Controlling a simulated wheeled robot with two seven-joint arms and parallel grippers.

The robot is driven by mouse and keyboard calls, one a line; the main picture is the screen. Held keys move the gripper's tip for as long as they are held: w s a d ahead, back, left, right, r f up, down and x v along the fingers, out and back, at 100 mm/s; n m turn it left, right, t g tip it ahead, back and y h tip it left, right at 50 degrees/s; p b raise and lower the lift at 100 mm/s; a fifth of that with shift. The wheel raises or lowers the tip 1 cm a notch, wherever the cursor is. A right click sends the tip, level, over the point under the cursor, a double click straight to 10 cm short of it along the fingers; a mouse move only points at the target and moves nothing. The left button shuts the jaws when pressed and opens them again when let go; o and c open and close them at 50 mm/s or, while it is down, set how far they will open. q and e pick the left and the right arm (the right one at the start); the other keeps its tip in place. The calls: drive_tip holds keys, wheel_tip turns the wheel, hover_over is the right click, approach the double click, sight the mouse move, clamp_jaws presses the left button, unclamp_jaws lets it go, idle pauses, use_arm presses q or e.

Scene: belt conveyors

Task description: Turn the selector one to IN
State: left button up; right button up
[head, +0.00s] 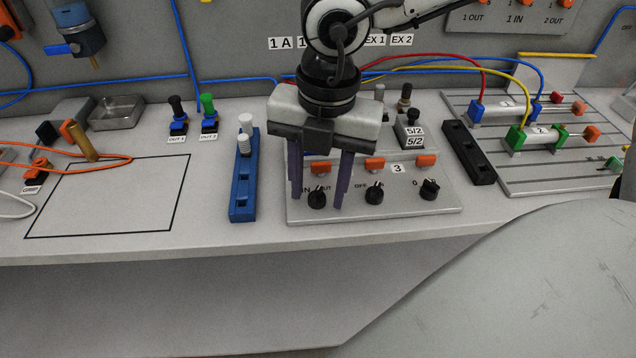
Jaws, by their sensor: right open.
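The control panel (400,205) is a grey box on the bench with three black selector knobs in a row. The left selector knob (317,198) has IN printed at its left and OUT at its right; its pointer direction is too small to tell. The middle knob (374,193) is by an OFF label, and the right knob (429,189) is by a 0. My right gripper (318,200) points down over the left knob, its two dark purple fingers apart on either side of it. I cannot tell whether they touch it. My left gripper is not in view.
Orange parts (374,164) line the panel behind the knobs. A blue rail (243,195) with white-capped parts stands left of the panel. A black rail (468,152) and a grooved plate (520,182) with cylinders and hoses are at the right. The outlined bench area (110,200) is mostly clear.

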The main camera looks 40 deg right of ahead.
drive_tip(key=shift+f, duration=0.2)
clamp_jaws()
drive_tip(key=shift+w+f+n+b, duration=0.15)
drive_tip(key=shift+n+b, duration=0.45)
drive_tip(key=shift+b, duration=0.45)
drive_tip(key=n+b, duration=0.2)
drive_tip(key=b, duration=0.1)
drive_tip(key=shift+n+b, duration=0.65)
drive_tip(key=shift+n, duration=0.35)
drive_tip(key=n+b, duration=0.1)
drive_tip(key=n, duration=0.2)
drive_tip(key=shift+d+n+b, duration=0.1)
drive_tip(key=shift+n+b, duration=0.2)
drive_tip(key=shift+b, duration=0.1)
use_arm(q)
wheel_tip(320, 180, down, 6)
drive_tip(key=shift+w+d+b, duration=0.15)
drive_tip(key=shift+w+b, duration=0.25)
drive_tip(key=shift+b, duration=0.05)
use_arm(e)
drive_tip(key=shift+r+n+g, duration=0.2)
drive_tip(key=shift+n+g, duration=0.1)
drive_tip(key=shift+n, duration=1.2)
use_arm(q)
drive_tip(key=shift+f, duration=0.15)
use_arm(e)
unclamp_jaws()
